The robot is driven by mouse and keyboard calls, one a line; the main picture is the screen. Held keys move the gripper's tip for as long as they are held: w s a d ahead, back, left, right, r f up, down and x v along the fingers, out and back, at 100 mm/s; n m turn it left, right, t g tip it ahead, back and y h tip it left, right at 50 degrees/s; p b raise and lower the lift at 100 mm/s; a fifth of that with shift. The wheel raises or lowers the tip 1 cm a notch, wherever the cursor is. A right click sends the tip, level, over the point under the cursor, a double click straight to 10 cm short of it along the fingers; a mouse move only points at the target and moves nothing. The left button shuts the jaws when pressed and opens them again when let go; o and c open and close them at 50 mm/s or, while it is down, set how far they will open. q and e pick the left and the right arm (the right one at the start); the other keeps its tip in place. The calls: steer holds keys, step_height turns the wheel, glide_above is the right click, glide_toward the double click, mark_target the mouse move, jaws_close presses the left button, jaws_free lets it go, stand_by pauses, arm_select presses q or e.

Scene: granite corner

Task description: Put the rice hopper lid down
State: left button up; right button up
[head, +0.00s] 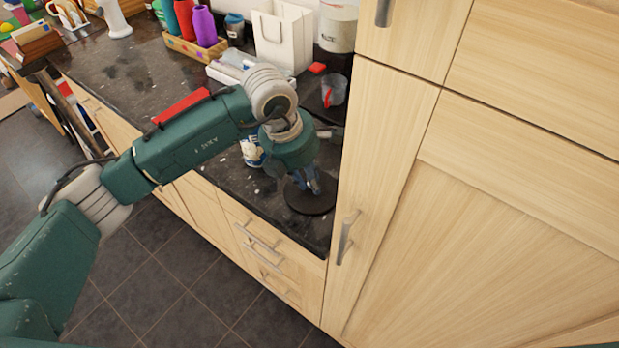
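The rice hopper lid is a dark round disc (310,203) at the front right end of the dark counter, close to the tall wooden cabinet. It looks level, and I cannot tell whether it touches the counter. My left gripper (313,187) points down at the middle of the lid, its fingers close together there. The wrist hides part of the fingers and any knob, so I cannot see whether they grip it. My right gripper is out of view.
A tall wooden cabinet (388,150) stands just right of the lid. A clear cup (334,91) and a white bag (283,36) stand behind my arm. A white and blue container (252,152) is left of the wrist. Bottles (204,27) stand in a wooden box farther back.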

mark_target(298, 195)
arm_select(q)
steer(key=o, duration=0.3)
steer(key=shift+o, duration=0.2)
steer(key=shift+r, duration=0.4)
steer(key=b+v, duration=0.3)
steer(key=v, duration=0.8)
steer(key=shift+r, duration=0.25)
